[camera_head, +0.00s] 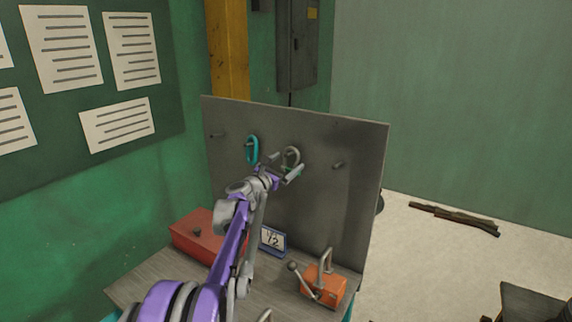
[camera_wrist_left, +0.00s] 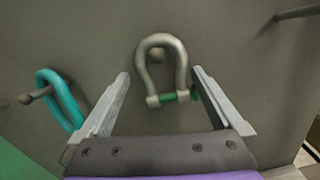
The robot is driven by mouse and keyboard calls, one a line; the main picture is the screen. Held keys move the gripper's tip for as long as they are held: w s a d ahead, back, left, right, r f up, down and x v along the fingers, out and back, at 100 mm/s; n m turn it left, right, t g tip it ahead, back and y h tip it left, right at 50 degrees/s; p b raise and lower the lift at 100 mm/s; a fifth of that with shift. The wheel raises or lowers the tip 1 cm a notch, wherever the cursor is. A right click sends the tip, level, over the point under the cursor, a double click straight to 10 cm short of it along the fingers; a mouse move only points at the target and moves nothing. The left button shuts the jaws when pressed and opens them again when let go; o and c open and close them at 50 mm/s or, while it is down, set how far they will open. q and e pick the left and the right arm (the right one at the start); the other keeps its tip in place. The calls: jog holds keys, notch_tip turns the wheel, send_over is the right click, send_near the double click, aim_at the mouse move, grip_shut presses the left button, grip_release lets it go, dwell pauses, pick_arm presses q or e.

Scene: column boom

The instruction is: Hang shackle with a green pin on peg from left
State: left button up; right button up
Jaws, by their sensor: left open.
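The grey shackle with a green pin (camera_wrist_left: 181,62) is upright on the panel, its bow over a peg (camera_wrist_left: 157,55) and its pin below. In the head view the shackle (camera_head: 293,153) is the right one of two hanging items. My left gripper (camera_head: 284,166) is open just in front of it. In the left wrist view the left gripper's fingers (camera_wrist_left: 161,76) lie on both sides of the shackle; the right finger overlaps or is very close to the pin's green head. Contact cannot be told. My right gripper does not show.
A teal ring-shaped item (camera_head: 252,150) hangs on the peg to the left. Bare pegs stick out at far left (camera_head: 217,135) and right (camera_head: 338,165).

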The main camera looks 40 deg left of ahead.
pick_arm(q)
jog(key=s+d+b, duration=0.1)
jog(key=s, duration=0.9)
jog(key=shift+s+f+b, duration=0.2)
jog(key=shift+s+b, duration=0.1)
jog(key=shift+s, duration=0.1)
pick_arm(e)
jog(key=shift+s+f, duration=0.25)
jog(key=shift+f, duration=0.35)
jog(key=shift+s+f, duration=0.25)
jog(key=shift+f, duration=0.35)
